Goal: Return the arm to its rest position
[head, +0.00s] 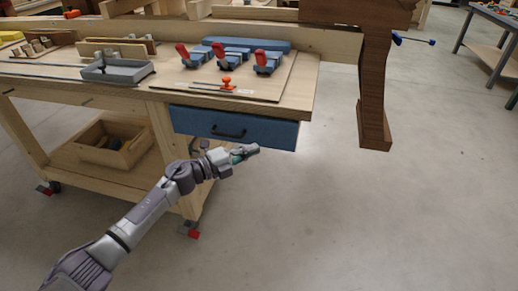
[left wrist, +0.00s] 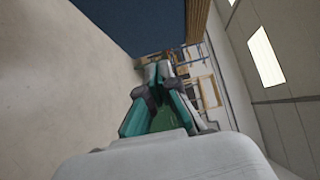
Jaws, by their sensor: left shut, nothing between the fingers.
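My left arm comes in from the lower left of the head view. Its left gripper (head: 248,151) is shut and empty, just in front of and below the blue drawer (head: 262,131) of the workbench. The gripper looks apart from the drawer. In the left wrist view the shut fingers (left wrist: 160,75) point away toward distant shelving. A large dark blue surface, which looks like the drawer front (left wrist: 120,22), is at the top of that view. The drawer's dark handle (head: 228,133) shows in the head view. My right gripper is not in view.
The wooden workbench (head: 308,88) carries red-handled clamps (head: 222,55), a grey tray (head: 118,72) and an orange piece (head: 227,84). A wooden box (head: 108,155) sits on its lower shelf. A dark wooden leg part (head: 375,90) hangs at right. The floor (head: 400,220) at right is clear.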

